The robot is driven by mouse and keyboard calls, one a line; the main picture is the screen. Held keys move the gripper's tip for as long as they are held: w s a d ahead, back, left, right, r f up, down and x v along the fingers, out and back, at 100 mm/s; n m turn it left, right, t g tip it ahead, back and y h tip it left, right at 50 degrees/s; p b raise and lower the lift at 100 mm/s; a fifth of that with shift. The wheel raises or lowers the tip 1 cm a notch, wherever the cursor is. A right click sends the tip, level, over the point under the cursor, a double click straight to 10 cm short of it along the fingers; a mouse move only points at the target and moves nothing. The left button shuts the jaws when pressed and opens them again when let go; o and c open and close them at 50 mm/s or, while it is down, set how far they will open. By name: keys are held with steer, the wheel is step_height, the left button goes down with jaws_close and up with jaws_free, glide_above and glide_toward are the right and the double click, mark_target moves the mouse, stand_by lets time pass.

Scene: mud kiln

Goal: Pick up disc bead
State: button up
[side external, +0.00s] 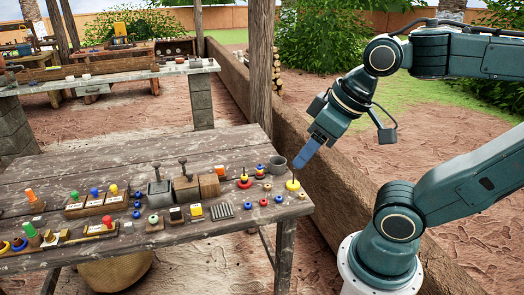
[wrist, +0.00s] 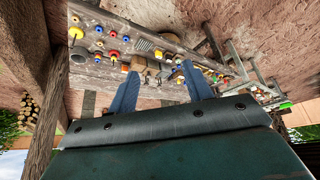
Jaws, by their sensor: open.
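Several small round beads in red, blue, yellow and white lie on the wooden table; I cannot tell which one the task calls the disc bead. A yellow disc-like bead (side external: 292,185) sits near the table's right end, close under my gripper (side external: 298,165) in the side view. It seems to be the yellow one (wrist: 76,33) at the upper left of the wrist view.
The table (side external: 110,160) also carries a grey metal cup (side external: 278,164), boxes with levers (side external: 186,187), a ridged grey plate (side external: 222,211) and coloured pegs on wooden blocks (side external: 75,203). A low mud wall (side external: 350,185) runs behind the table's right end, and a wooden post (side external: 261,65) stands there.

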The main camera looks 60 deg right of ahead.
steer(key=shift+w, duration=0.1)
steer(key=w+d+f+n+g, duration=0.1)
steer(key=w+d+f+n, duration=0.3)
steer(key=w, duration=0.3)
steer(key=w+d+f+n+g, duration=0.1)
steer(key=w+d+n+g, duration=0.1)
steer(key=w+d+n, duration=0.4)
steer(key=w+d+f+n+g, duration=0.1)
steer(key=w+d+f+n, duration=0.2)
steer(key=f, duration=0.5)
steer(key=w+d+f+n+g, duration=0.1)
steer(key=w+d+f+n, duration=0.3)
steer(key=d+f, duration=0.3)
steer(key=shift+d+f+n+g, duration=0.3)
steer(key=shift+f+n, duration=0.2)
steer(key=shift+f, duration=0.2)
glide_above(264, 202)
steer(key=shift+w+d+f, duration=0.1)
steer(key=shift+f, duration=1.3)
steer(key=shift+w+d+f, duration=0.15)
steer(key=shift+f, duration=1.3)
steer(key=shift+w+d+f, duration=0.1)
steer(key=shift+f, duration=1.3)
